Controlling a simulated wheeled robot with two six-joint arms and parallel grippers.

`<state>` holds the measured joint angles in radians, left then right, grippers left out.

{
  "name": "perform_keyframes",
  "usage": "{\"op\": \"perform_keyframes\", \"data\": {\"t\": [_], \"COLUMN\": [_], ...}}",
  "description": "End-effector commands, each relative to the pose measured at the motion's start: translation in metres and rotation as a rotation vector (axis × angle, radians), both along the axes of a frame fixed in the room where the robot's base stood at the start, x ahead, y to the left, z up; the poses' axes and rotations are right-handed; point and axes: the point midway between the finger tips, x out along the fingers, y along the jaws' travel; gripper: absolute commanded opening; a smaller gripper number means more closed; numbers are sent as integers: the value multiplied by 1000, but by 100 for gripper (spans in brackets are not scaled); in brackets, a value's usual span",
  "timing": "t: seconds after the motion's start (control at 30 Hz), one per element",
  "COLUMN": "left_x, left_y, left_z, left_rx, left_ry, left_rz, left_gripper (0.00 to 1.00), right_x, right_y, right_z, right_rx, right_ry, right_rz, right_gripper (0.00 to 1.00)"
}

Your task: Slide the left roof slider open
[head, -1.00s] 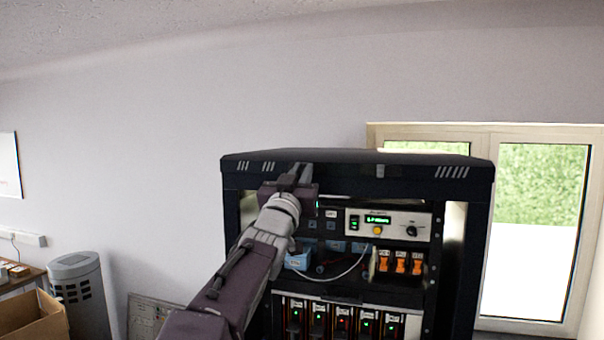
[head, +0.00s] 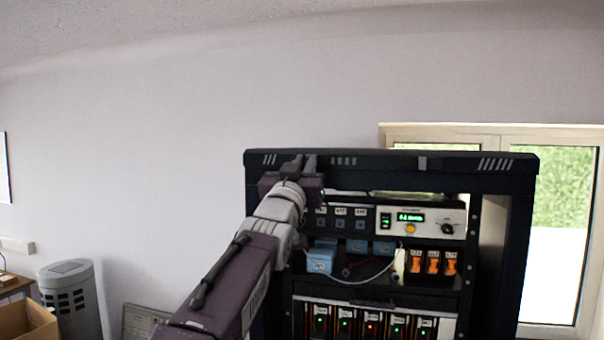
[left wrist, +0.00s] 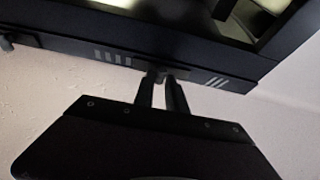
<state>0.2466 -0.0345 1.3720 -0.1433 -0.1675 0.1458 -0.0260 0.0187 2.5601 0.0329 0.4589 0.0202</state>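The dark roof (head: 385,165) of the equipment rack runs across the right half of the head view. My left gripper (head: 300,165) is at the left part of its front edge, between two groups of pale slanted marks. In the left wrist view its fingers (left wrist: 162,92) are close together on a small tab at the edge, the left roof slider (left wrist: 158,73). The fingers hide most of this slider, and it cannot be made out in the head view. Another small grey slider tab (head: 422,163) sits right of centre on the roof edge. My right gripper is not in view.
Below the roof are a panel with a green display (head: 411,217), blue blocks (head: 320,261), orange switches (head: 433,262) and a looping pale cable. A window (head: 560,190) is behind at right. A grey bin (head: 70,295) and cardboard box (head: 25,322) stand at lower left.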

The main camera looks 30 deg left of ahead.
Motion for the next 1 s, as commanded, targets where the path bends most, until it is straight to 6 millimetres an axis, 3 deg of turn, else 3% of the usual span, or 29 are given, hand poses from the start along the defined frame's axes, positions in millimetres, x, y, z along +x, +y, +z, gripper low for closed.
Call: {"op": "perform_keyframes", "data": {"t": [0.03,0.33,0.37,0.43,0.77,1.0], "left_x": [-1,-1,-1,-1,-4,-48], "left_y": [8,8,8,8,7,-2], "left_z": [-2,-1,-1,-1,-4,-25], "left_rx": [-7,-5,-5,-6,-6,-6], "left_ry": [5,4,4,4,4,2], "left_rz": [16,16,16,15,14,15], "left_gripper": [0,0,20,36,36,36], "right_x": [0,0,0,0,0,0], "right_y": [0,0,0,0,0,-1], "right_z": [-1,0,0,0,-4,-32], "right_rx": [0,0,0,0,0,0], "right_ry": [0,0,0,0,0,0], "right_rz": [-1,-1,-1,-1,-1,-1], "right_gripper": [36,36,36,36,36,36]}}
